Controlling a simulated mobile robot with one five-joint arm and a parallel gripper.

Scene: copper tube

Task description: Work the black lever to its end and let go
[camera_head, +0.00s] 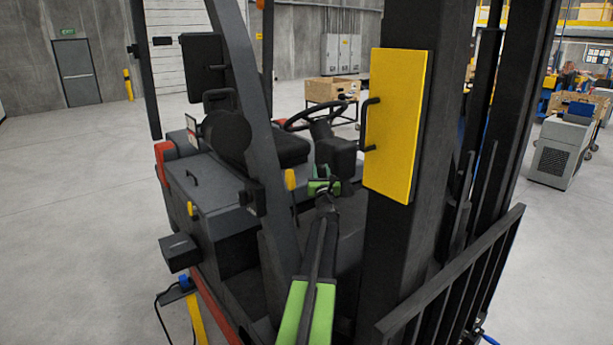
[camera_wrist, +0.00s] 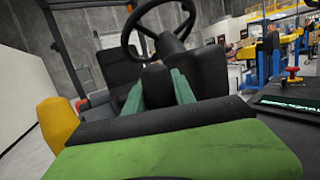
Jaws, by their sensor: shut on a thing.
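My gripper (camera_head: 324,187) reaches into the forklift cab, just below the steering wheel (camera_head: 314,115). In the wrist view its two green fingers (camera_wrist: 157,84) stand on either side of a dark block, which looks like the black lever (camera_wrist: 156,90). The fingers are shut on it. The lever's lower part is hidden behind the gripper body. In the head view the lever cannot be clearly made out behind my gripper and arm.
A yellow part (camera_head: 290,179) stands close left of my gripper; it also shows in the wrist view (camera_wrist: 56,122). The steering column housing (camera_head: 337,156) is close above. A thick dark post with a yellow panel (camera_head: 394,125) stands right of my arm.

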